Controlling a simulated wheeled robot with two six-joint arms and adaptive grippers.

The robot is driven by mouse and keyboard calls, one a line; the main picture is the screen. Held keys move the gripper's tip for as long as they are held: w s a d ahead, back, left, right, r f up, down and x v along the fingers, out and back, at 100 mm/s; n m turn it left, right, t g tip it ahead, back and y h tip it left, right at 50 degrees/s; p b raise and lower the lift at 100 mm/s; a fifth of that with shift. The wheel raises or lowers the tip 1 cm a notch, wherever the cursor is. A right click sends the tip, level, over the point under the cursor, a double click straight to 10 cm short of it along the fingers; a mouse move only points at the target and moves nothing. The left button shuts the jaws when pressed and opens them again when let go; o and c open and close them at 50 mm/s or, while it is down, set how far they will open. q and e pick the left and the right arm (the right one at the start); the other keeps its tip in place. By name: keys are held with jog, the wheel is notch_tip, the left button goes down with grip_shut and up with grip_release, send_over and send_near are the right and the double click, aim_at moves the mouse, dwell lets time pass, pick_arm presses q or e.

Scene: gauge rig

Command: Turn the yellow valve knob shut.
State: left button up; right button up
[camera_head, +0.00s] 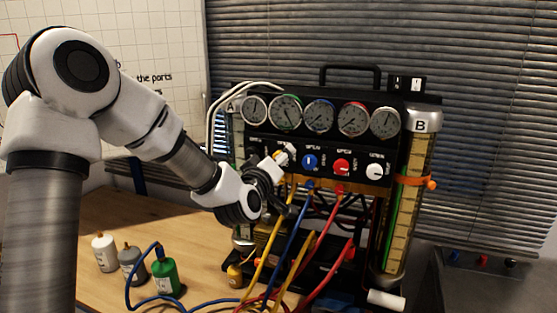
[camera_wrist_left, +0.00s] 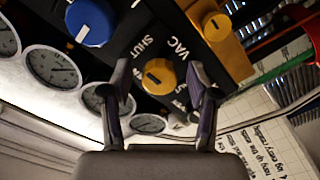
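The yellow valve knob (camera_wrist_left: 158,77) shows in the left wrist view, on a dark panel beside the words SHUT and VAC. It has a small dark pointer mark; I cannot tell its exact setting. My left gripper (camera_wrist_left: 159,74) is open, with one finger on each side of the knob. Gaps show between knob and fingers, so they do not appear to touch it. In the head view my left gripper (camera_head: 284,172) is at the left end of the knob row and mostly hides the yellow knob. My right gripper is not in view.
Blue (camera_head: 309,161), red (camera_head: 342,167) and white (camera_head: 375,170) knobs sit to the right, below several round gauges (camera_head: 320,115). Coloured hoses (camera_head: 299,232) hang just below the panel. Small bottles (camera_head: 166,276) stand on the wooden table at left.

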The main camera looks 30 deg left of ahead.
pick_arm(q)
jog(key=v, duration=0.7)
jog(key=shift+s, duration=0.2)
dwell(0.4)
